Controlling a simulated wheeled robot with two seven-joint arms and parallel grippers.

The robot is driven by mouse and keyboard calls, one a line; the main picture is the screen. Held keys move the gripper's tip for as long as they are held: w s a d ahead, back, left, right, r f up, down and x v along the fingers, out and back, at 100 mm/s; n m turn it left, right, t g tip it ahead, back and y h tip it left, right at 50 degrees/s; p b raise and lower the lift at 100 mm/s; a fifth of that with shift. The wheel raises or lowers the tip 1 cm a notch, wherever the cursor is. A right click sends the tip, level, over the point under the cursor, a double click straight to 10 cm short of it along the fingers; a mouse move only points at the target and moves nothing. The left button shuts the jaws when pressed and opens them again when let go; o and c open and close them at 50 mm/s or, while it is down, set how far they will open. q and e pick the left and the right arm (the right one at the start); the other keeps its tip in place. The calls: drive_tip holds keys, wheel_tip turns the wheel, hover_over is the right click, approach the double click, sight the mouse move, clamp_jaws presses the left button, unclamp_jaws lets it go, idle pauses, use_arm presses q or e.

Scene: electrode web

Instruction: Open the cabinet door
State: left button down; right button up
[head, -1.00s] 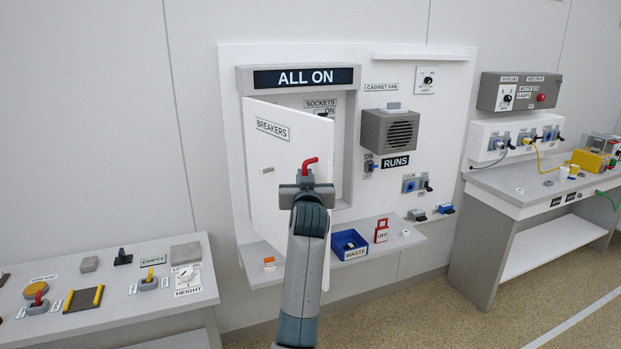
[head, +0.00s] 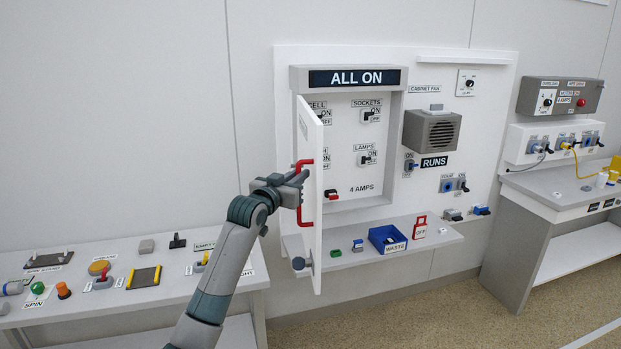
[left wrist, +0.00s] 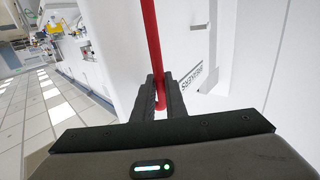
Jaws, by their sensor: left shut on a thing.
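The white cabinet door (head: 312,255) stands swung well out from the cabinet (head: 397,135), seen nearly edge-on in the head view. Its red handle (head: 301,213) is a vertical bar on the door's outer face. My left gripper (head: 298,178) is shut on the handle. In the left wrist view the red handle (left wrist: 152,45) runs between the two dark fingers (left wrist: 159,97), and the door's "BREAKERS" label (left wrist: 196,72) shows beside it. Inside the cabinet, breaker switches with sockets and lamps labels show. My right gripper is not in view.
A shelf below the cabinet holds a blue waste bin (head: 387,238), a red padlock (head: 420,227) and small green and blue pieces. A bench (head: 130,305) with switches and knobs stands at the left. Another bench (head: 560,200) stands at the right.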

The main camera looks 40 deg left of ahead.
use_arm(q)
drive_tip(key=shift+m+t+h, duration=0.3)
drive_tip(key=shift+m+h, duration=0.3)
drive_tip(key=shift+h, duration=0.3)
drive_tip(key=shift+s+a+r+b, duration=0.2)
drive_tip(key=shift+s+a, duration=0.45)
drive_tip(key=shift+a, duration=0.35)
drive_tip(key=shift+s+a+r+b, duration=0.2)
drive_tip(key=shift+s+a, duration=0.45)
drive_tip(key=shift+a, duration=0.35)
drive_tip(key=c, duration=2.1)
unclamp_jaws()
drive_tip(key=s+b, duration=0.2)
drive_tip(key=s, duration=0.3)
drive_tip(key=s+d+b, duration=0.1)
drive_tip(key=s+b, duration=0.1)
drive_tip(key=s, duration=0.4)
drive_tip(key=s+b, duration=0.2)
drive_tip(key=s, duration=0.4)
drive_tip(key=shift+d+f, duration=0.25)
drive_tip(key=shift+f, duration=0.1)
